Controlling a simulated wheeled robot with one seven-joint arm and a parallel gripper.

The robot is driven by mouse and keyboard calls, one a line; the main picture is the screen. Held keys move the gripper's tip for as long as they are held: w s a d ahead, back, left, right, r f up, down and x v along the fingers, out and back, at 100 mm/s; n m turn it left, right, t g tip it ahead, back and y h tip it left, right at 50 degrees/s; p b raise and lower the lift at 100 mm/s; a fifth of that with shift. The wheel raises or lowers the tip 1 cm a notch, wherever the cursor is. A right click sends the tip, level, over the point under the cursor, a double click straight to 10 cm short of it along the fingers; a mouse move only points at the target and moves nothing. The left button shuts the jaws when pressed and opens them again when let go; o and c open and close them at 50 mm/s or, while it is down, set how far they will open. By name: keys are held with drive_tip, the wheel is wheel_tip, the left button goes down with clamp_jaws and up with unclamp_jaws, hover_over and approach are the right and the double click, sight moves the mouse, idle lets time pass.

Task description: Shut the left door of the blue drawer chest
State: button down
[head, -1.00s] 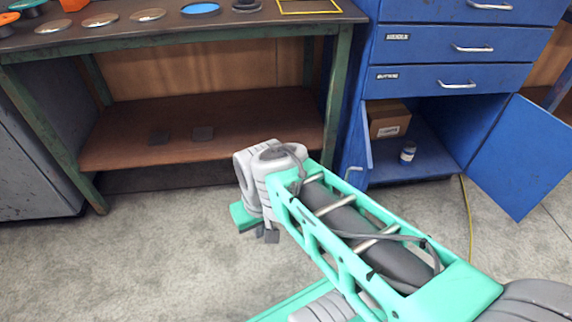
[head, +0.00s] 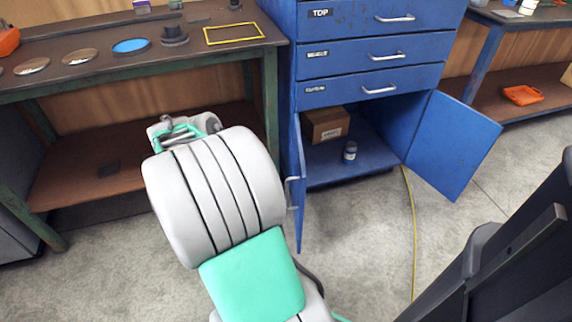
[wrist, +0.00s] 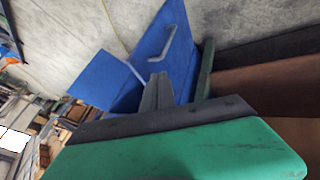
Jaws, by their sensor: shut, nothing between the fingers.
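The blue drawer chest (head: 370,65) stands beside the bench in the head view. Its left door (head: 298,190) is open, swung out toward me and seen nearly edge-on, with its handle on the side facing the bench. In the wrist view the left door (wrist: 178,68) shows its outer face and pale handle (wrist: 168,43). The right door (head: 452,145) is open wide to the right. My gripper (wrist: 157,92) is shut and empty, its grey fingers pointing at the left door's outer face; I cannot tell if they touch. My arm hides it in the head view.
A cardboard box (head: 325,125) and a small jar (head: 350,151) are inside the chest. The bench (head: 100,55) with a lower shelf (head: 90,180) stands left of the chest. A yellow cable (head: 412,230) lies on the floor.

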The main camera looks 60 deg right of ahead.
drive_tip(key=s+d+f+b, duration=0.5)
drive_tip(key=s+d+f, duration=0.1)
drive_tip(key=d+f, duration=0.1)
drive_tip(key=shift+d+f, duration=0.35)
drive_tip(key=shift+f, duration=0.1)
